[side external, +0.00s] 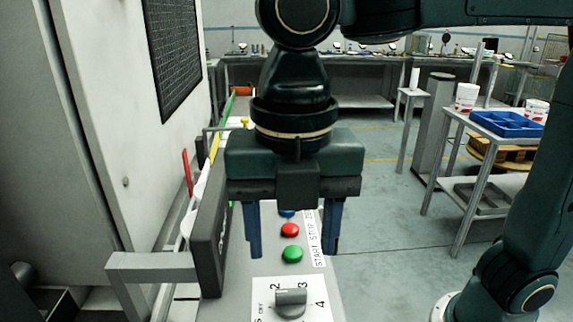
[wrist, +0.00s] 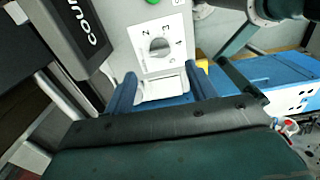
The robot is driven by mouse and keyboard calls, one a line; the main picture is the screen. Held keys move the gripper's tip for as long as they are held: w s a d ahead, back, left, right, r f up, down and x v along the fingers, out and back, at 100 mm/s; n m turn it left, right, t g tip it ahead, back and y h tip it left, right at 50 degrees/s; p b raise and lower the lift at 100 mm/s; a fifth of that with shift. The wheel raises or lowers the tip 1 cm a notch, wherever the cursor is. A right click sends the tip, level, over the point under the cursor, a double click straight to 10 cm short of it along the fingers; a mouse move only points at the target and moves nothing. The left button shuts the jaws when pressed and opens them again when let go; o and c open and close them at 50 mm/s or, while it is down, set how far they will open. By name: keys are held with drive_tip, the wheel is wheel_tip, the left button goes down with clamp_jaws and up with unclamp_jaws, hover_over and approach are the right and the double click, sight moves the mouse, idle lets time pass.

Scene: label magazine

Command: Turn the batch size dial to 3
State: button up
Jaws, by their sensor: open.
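The batch size dial (side external: 291,303) is a grey knob with a raised bar, on a white label (side external: 262,290) marked OFF, 2, 3 and 4, with another mark partly cut off. In the side view the bar lies roughly left to right; I cannot tell which mark it points to. The dial also shows in the wrist view (wrist: 160,47), ahead of the fingers. My gripper (side external: 292,252) is open and empty, its two blue fingers pointing down, apart from the dial. The fingers also show in the wrist view (wrist: 161,74).
A green button (side external: 292,254), a red button (side external: 290,230) and a partly hidden blue button (side external: 287,212) sit on the same panel behind the dial. A dark counter box (side external: 210,235) stands close on the left. A table with a blue bin (side external: 508,123) is farther right.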

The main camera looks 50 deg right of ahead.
sight(291, 291)
drive_tip(key=shift+a+f, duration=0.1)
drive_tip(key=shift+f, duration=3.65)
drive_tip(key=c, duration=1)
